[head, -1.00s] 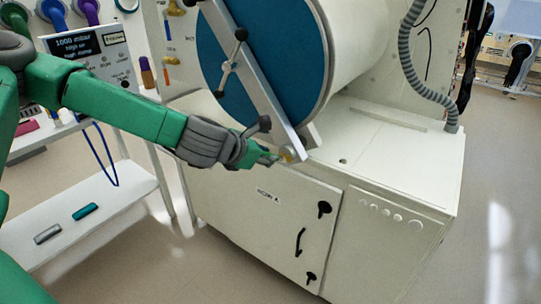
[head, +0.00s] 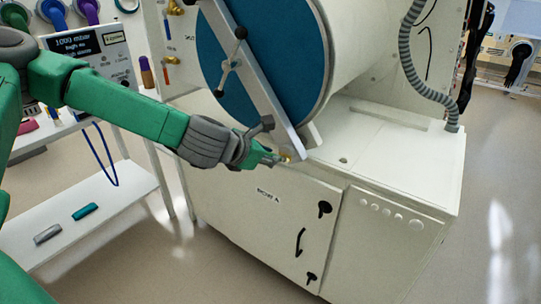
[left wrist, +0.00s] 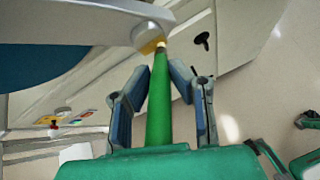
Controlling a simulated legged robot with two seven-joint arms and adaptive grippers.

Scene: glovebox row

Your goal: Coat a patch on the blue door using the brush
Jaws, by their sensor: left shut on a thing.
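The blue door (head: 245,68) is a round blue disc on the front of the white cylinder, crossed by a slanting grey metal bar (head: 262,100). The blue door (left wrist: 45,66) shows at the left there. My right gripper is out of view.
A white cabinet (head: 262,225) with black handles stands below the cylinder. A black-knobbed lever (head: 232,62) sticks out from the bar. At the left a white shelf (head: 100,215) holds a grey and a teal block. Open floor lies at the right.

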